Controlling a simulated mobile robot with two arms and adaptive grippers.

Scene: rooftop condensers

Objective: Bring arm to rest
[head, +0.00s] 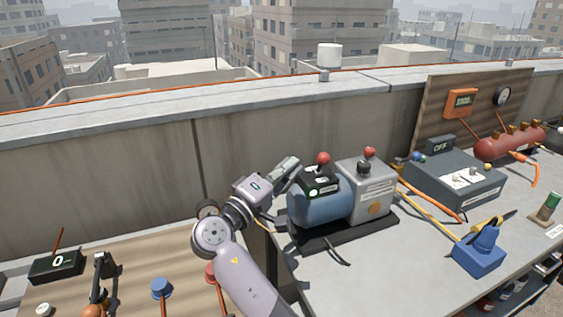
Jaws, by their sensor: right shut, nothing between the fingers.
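My right arm comes up from the bottom middle of the head view. Its gripper (287,170) is shut and empty, in front of the concrete wall. It appears just left of the blue and grey pump unit (335,200). I cannot tell from this view whether it touches the pump. My left gripper is not in view.
The pump stands on a grey bench (370,275) with a dark grey box reading OFF (455,182), a blue block-shaped device (480,252) and a red cylinder (510,142). A wooden board (190,285) with a black meter (55,267) lies at left. A parapet (100,180) runs behind.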

